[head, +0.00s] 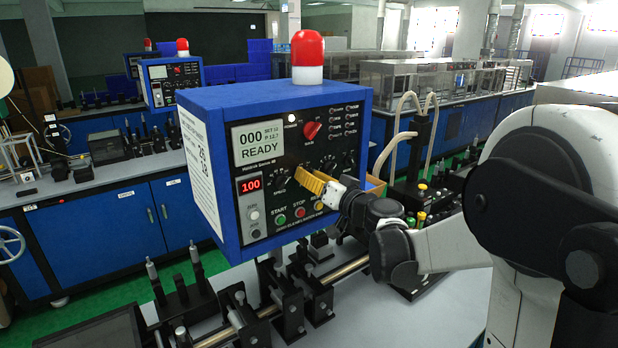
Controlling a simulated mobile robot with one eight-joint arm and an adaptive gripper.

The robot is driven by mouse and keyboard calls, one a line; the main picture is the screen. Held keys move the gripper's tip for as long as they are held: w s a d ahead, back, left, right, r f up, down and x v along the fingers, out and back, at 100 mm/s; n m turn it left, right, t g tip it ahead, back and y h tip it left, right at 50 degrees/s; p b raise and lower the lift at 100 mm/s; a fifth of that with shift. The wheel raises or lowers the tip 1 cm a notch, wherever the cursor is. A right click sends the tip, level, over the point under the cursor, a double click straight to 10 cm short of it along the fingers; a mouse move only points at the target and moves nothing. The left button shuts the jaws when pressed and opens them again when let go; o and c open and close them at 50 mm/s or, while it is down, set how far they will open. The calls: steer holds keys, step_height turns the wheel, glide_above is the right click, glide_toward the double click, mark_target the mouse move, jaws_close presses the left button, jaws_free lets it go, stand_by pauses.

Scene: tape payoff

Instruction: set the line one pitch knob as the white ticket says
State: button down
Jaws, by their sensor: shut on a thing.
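A blue control box (262,97) with a black front panel stands in the middle of the head view. Its pale display (258,143) reads 000, READY, with small text that looks like SET 12 and P 12.7. A red readout (250,184) shows 100. Black knobs sit in a row across the panel, one left of my gripper (281,181) and others above right. My gripper (311,181), with yellow fingers, is shut at this row; the fingers hide what they hold, apparently a knob. Knob labels are too small to read.
A red selector (312,130) sits above my gripper; START (281,219), STOP (299,212) and a third button sit just below. A red lamp (307,58) tops the box. Black stands and a rod (345,269) lie in front. A similar box (172,80) stands behind left.

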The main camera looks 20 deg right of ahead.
steer(key=shift+n, duration=0.3)
steer(key=c, duration=1)
jaws_free()
steer(key=shift+c, duration=0.2)
steer(key=v, duration=1.2)
